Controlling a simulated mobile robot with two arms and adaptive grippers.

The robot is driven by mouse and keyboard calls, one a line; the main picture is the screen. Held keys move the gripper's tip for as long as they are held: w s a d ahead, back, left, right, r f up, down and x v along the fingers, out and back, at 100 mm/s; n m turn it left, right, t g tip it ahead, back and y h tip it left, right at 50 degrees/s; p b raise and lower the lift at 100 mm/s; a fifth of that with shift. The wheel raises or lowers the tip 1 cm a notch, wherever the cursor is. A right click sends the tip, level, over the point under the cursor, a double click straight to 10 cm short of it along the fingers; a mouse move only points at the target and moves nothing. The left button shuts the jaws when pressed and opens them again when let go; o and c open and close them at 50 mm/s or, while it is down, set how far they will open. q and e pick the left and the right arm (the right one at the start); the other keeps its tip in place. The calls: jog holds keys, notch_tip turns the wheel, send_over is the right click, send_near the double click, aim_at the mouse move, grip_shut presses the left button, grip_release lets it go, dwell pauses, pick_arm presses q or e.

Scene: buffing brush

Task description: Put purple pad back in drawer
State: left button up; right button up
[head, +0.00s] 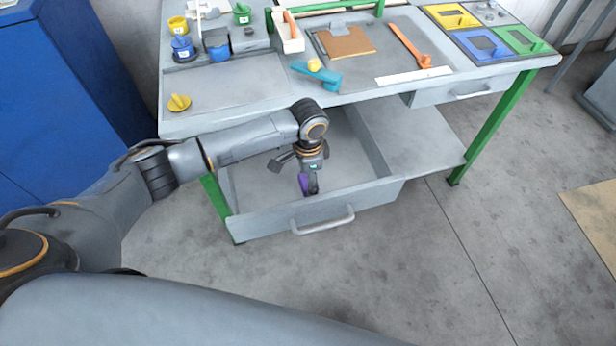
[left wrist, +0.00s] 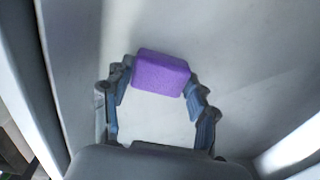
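The purple pad (head: 303,183) is a small block low inside the open lower drawer (head: 345,207) of the workbench. My left gripper (head: 308,186) points down into that drawer. In the left wrist view the purple pad (left wrist: 161,72) sits between the two fingertips of the left gripper (left wrist: 160,76), which meet its two ends. The gripper is shut on it. Pale drawer floor shows behind the pad; whether the pad touches it I cannot tell. My right gripper is not in view.
The workbench top (head: 230,90) stands above the drawer, with coloured knobs, an orange tool (head: 410,45) and a brown board (head: 345,42). A second, smaller drawer (head: 460,90) is at the right. A blue cabinet (head: 65,90) stands left. Floor in front is clear.

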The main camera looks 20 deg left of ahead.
pick_arm(q)
jog(key=o, duration=0.4)
jog(key=shift+c, duration=0.2)
jog(key=shift+o, duration=0.2)
notch_tip(320, 180, up, 12)
jog(key=shift+r, duration=0.15)
dwell(0.4)
